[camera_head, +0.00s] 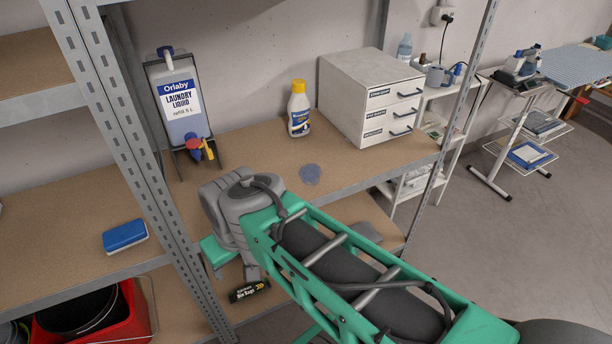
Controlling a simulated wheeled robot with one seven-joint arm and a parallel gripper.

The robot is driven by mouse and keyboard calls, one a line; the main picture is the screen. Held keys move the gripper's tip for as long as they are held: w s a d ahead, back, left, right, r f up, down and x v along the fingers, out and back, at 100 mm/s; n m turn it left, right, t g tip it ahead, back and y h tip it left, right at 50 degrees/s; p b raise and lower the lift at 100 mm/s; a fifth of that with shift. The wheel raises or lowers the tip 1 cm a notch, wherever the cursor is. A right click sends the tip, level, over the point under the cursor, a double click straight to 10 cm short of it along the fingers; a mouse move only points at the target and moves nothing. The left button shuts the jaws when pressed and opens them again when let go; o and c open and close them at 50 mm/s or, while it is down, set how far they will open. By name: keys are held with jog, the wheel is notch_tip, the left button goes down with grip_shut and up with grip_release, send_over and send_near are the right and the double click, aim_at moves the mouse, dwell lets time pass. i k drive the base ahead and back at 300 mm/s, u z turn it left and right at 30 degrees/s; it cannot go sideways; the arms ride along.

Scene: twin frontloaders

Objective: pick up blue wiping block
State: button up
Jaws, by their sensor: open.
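The blue wiping block (125,236) lies flat on the brown shelf board at the left, near its front edge. It has a blue top and a pale lower layer. My arm reaches in from the lower right, and my gripper (232,262) is at its far end, right of the block. A grey metal upright stands between them. The gripper is open and apart from the block. My wrist hides part of the gripper, and its fingertips are hard to make out.
The perforated upright (150,190) divides the shelves. Behind my arm stand a laundry liquid dispenser (180,100), a yellow-capped bottle (299,110) and a white drawer box (370,95). A bin bag roll (249,290) lies below my wrist. A red crate (130,322) sits below the block's shelf.

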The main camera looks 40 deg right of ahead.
aim_at(120, 238)
jog(key=u, duration=0.05)
jog(key=k, duration=0.55)
jog(key=u, duration=0.1)
jog(key=i, duration=0.55)
jog(key=u, duration=0.9)
jog(key=i, duration=0.85)
jog(key=u, duration=0.75)
